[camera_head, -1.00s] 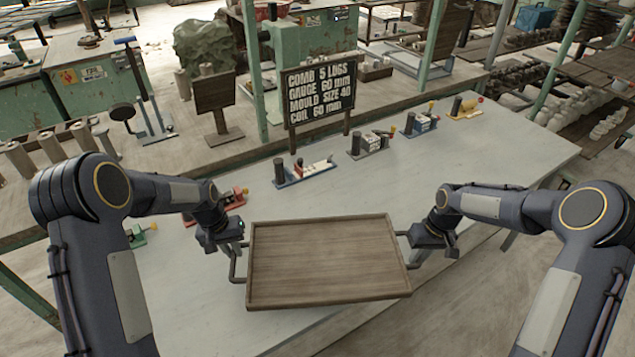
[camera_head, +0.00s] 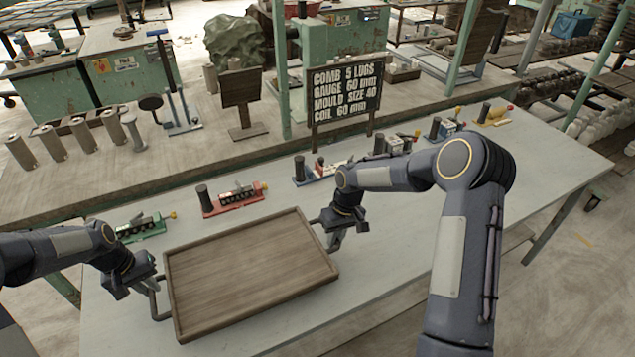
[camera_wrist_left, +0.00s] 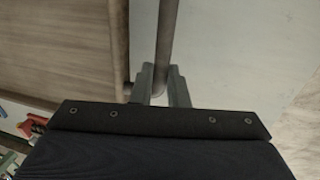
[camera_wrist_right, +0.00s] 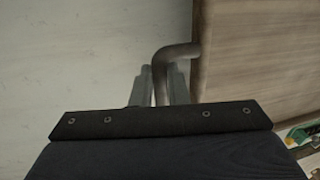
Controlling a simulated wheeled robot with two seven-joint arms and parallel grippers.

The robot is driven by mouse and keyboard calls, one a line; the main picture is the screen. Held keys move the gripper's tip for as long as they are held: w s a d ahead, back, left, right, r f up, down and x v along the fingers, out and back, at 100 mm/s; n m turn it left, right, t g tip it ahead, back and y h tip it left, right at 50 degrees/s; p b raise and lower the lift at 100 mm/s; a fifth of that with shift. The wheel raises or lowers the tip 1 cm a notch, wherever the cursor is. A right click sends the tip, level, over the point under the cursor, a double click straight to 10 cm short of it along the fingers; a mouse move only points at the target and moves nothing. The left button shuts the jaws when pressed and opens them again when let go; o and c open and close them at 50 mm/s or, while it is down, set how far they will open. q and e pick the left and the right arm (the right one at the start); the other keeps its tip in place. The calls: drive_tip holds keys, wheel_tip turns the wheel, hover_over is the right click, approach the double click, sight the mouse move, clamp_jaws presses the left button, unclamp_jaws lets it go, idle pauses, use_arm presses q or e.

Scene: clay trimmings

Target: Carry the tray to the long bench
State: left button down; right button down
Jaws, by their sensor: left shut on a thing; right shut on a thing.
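The wooden tray (camera_head: 250,270) is flat, empty and rimmed, with a metal handle at each short end. It hangs over or rests on the front of the long grey bench (camera_head: 400,200); I cannot tell if it touches. My left gripper (camera_head: 150,287) is shut on the tray's left handle, which shows as a metal bar in the left wrist view (camera_wrist_left: 167,45). My right gripper (camera_head: 333,232) is shut on the right handle, whose bent bar shows in the right wrist view (camera_wrist_right: 172,55). The tray looks slightly tilted in the head view.
Along the bench's back edge stand several coloured tools, including a green one (camera_head: 142,227), a red one (camera_head: 235,198) and a yellow one (camera_head: 493,117). A black sign (camera_head: 345,95) stands behind them. Grey cylinders (camera_head: 75,140) stand at the left.

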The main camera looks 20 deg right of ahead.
sight(163, 302)
use_arm(q)
drive_tip(key=shift+f, duration=0.15)
use_arm(e)
drive_tip(key=shift+f, duration=0.1)
